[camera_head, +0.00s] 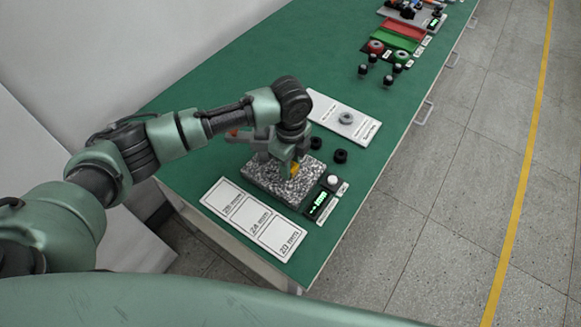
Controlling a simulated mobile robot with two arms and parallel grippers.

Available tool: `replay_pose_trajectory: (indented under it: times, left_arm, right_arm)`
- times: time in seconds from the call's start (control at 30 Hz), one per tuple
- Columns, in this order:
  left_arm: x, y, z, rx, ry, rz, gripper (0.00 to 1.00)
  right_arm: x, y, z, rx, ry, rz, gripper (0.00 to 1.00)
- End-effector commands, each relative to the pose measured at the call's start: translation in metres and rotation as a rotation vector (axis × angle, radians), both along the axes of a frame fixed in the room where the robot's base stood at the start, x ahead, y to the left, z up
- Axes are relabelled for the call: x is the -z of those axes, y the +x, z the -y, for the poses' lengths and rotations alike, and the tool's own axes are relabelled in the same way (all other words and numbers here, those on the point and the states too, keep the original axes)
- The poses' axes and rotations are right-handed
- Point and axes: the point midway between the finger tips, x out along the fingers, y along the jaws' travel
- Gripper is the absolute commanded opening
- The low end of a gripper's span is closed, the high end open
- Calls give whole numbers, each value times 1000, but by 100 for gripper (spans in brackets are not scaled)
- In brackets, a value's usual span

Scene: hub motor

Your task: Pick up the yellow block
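The yellow block (294,168) shows as a small yellow patch over the speckled grey plate (264,190) at the near end of the green table. My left gripper (285,172) comes down from above, right at the block, with its fingers around or beside it. The gripper hides part of the block. I cannot tell whether the fingers touch it or whether it rests on the plate. My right gripper is not in view.
A white labelled board (253,219) lies in front of the plate. A small display box (320,205) stands right of it. Black round parts (340,156) and a white card with a grey ring (346,118) lie behind. Red and green trays (396,42) are farther back.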

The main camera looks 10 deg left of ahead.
Motion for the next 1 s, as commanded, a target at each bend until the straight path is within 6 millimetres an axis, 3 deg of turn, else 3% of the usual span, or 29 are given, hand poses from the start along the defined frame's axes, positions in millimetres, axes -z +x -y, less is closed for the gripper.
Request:
replay_pose_trajectory:
  times: [0.37,0.53,0.67,1.0]
  left_arm:
    - [-3,1,0,0,-1,2,0]
    - [-17,1,0,0,-2,2,0]
    - [-40,2,1,0,-3,6,0]
    - [-137,2,1,0,-3,6,0]
  right_arm:
    - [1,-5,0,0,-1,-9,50]
    - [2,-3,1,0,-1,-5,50]
    - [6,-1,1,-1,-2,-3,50]
    - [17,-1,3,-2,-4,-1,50]
